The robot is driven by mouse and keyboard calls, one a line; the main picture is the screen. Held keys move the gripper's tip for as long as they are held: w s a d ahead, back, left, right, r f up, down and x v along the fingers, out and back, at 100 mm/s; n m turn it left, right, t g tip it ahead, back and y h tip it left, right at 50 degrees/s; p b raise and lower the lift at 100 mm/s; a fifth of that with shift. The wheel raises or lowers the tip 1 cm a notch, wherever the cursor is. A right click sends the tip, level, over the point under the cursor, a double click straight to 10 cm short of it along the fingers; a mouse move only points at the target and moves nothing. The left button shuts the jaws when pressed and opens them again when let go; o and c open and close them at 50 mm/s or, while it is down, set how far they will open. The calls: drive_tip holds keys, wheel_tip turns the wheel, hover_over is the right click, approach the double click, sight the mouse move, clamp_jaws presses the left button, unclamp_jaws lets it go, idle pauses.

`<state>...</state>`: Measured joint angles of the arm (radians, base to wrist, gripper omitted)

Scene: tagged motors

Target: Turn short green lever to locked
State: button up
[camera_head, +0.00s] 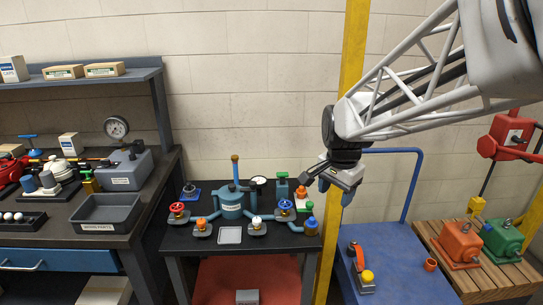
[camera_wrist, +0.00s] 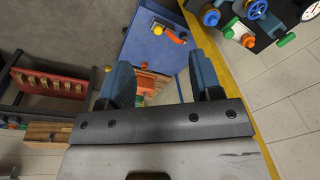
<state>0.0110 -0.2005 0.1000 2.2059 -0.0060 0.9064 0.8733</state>
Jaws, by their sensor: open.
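No part is clearly readable as the short green lever. A green part (camera_wrist: 228,33) also shows on that bench in the wrist view. A green motor (camera_head: 503,240) sits beside an orange-red motor (camera_head: 459,243) on a wooden pallet at right. My gripper (camera_head: 328,188) is open and empty, in the air between the bench and the blue cart. Its spread fingers (camera_wrist: 160,65) show in the wrist view.
The blue cart (camera_head: 400,283) carries an orange-handled item (camera_head: 357,257) and an orange ring (camera_head: 430,264). A yellow post (camera_head: 350,60) rises behind my gripper. Coloured valves surround a blue pump (camera_head: 232,203) on the bench. A red switch box (camera_head: 510,135) hangs at right.

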drive_tip(key=w+f+m, duration=0.3)
drive_tip(key=w, duration=0.4)
drive_tip(key=w+f+m, duration=0.3)
drive_tip(key=w, duration=0.5)
drive_tip(key=m+g, duration=0.1)
drive_tip(key=m, duration=0.5)
hover_over(310, 203)
drive_tip(key=f, duration=1.1)
drive_tip(key=shift+s, duration=0.25)
drive_tip(key=shift+w+f+m, duration=0.15)
drive_tip(key=shift+m, duration=0.15)
drive_tip(key=shift+f, duration=3.9)
drive_tip(key=shift+c, duration=0.4)
drive_tip(key=c, duration=0.8)
drive_tip(key=shift+c, duration=0.2)
